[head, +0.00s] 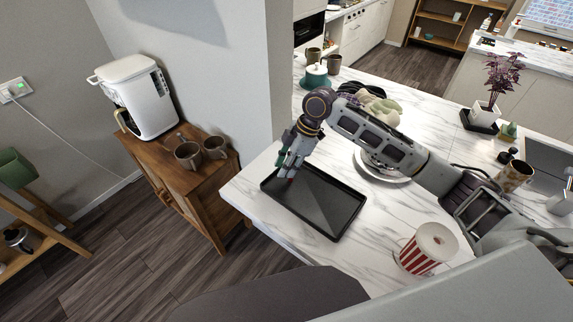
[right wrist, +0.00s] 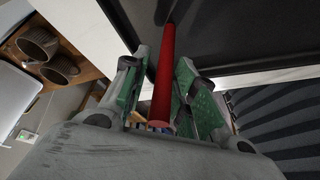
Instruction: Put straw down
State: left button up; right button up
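The red straw (right wrist: 162,90) lies between the green-padded fingers of my right gripper (right wrist: 163,65). Its near end points back at the palm and its far end reaches out past the fingertips. The fingers lean in close on either side of it, and I take them as shut on it. In the head view, my right gripper (head: 287,174) points down at the left edge of the black tray (head: 330,190), with a bit of red at the fingertips. The tray also shows behind the straw in the right wrist view (right wrist: 230,35). My left gripper is not in view.
A plate (head: 382,170) lies behind my right arm. A wooden cabinet (head: 200,190) with mugs (head: 187,155) and a coffee machine (head: 140,95) stands at left. The tray's surface looks empty.

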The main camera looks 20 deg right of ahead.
jog(key=shift+r, duration=0.1)
dwell(0.3)
jog(key=b+v, duration=0.1)
jog(key=v, duration=1.1)
dwell(0.6)
